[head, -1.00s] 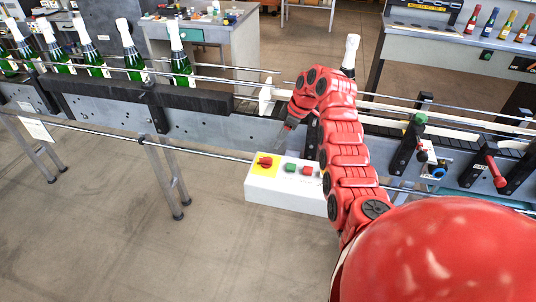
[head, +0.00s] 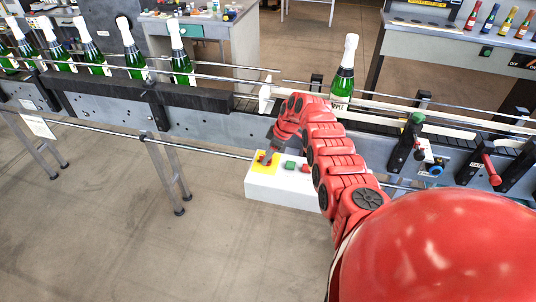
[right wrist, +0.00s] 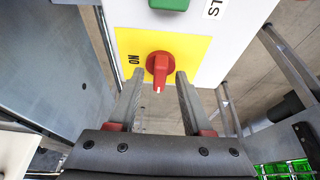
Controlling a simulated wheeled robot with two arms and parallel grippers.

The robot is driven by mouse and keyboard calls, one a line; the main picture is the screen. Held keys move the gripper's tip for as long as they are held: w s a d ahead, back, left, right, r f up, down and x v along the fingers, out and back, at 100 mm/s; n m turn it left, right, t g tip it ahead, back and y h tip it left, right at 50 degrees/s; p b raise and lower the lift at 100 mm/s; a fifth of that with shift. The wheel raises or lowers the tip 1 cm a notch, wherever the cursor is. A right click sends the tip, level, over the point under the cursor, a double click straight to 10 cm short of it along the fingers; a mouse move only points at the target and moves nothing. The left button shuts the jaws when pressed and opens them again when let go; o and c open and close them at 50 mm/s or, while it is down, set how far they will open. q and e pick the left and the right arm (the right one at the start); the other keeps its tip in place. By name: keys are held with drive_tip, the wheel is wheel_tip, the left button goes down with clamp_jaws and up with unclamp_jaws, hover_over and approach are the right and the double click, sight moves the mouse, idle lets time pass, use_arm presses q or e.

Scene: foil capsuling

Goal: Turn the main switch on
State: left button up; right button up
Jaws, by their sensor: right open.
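The main switch is a red rotary knob (right wrist: 160,68) on a yellow plate (right wrist: 192,48) marked "ON", seen in the right wrist view. Its white pointer faces the gripper, not the "ON" word at the left. In the head view the yellow plate (head: 258,167) is at the left end of a white control box (head: 283,187). My right gripper (right wrist: 158,82) is open, with one finger on each side of the knob; I cannot tell whether they touch it. In the head view the right gripper (head: 268,157) covers most of the knob. My left gripper is not in view.
A green button (head: 290,165) and a red button (head: 305,168) sit beside the switch. The conveyor (head: 215,122) runs behind the box, with several green bottles at the left and one bottle (head: 343,82) behind my arm. Open floor lies in front.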

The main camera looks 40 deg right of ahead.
clamp_jaws()
idle(0.3)
